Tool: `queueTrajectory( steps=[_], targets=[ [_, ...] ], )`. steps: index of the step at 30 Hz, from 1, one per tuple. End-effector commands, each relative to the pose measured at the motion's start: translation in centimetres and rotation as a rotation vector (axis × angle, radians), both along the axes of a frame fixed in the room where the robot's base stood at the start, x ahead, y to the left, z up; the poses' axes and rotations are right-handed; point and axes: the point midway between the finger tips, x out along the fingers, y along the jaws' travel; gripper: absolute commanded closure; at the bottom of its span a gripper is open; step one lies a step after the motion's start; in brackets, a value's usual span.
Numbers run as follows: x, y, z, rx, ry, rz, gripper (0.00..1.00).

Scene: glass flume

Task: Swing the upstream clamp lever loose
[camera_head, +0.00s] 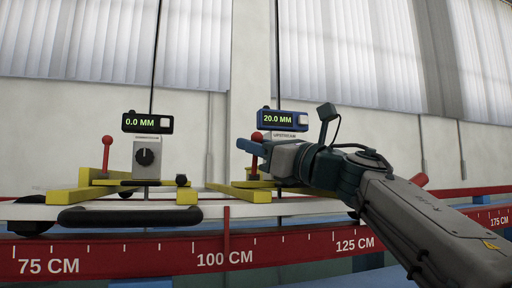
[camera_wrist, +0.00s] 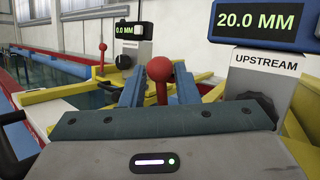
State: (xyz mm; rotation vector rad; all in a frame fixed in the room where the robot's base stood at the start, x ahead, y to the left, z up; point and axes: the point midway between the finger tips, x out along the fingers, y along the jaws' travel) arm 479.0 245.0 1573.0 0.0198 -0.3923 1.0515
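The upstream clamp lever (camera_wrist: 160,72) has a red ball knob on a red stem. It stands roughly upright beside the grey block labelled UPSTREAM (camera_wrist: 262,78), under a blue display reading 20.0 MM (camera_wrist: 258,20). The red knob also shows in the head view (camera_head: 257,137), its stem partly covered by my gripper. My gripper (camera_wrist: 160,88) is open, with one blue finger on each side of the lever and gaps visible to the stem. In the head view my gripper (camera_head: 250,148) reaches in from the right. The lever's lower end is hidden behind my gripper body.
A second gauge (camera_head: 146,123) reads 0.0 MM at left, with its own red-knobbed lever (camera_head: 107,142) on a yellow frame. A black handle bar (camera_head: 130,215) runs along the front. The red rail with a centimetre scale (camera_head: 190,256) crosses below.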

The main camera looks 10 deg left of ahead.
Motion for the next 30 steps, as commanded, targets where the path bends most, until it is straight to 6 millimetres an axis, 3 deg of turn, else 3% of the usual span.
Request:
queueTrajectory(
  steps=[7,21,30],
  targets=[
    [-0.5,-1.2,-0.8,-0.002,0.001,-0.004,0.72],
    [-5.0,-9.5,-3.9,0.0,-0.001,-0.003,0.72],
    [-6.1,-11.6,-4.5,0.0,-0.001,0.0,0.72]
  ],
)
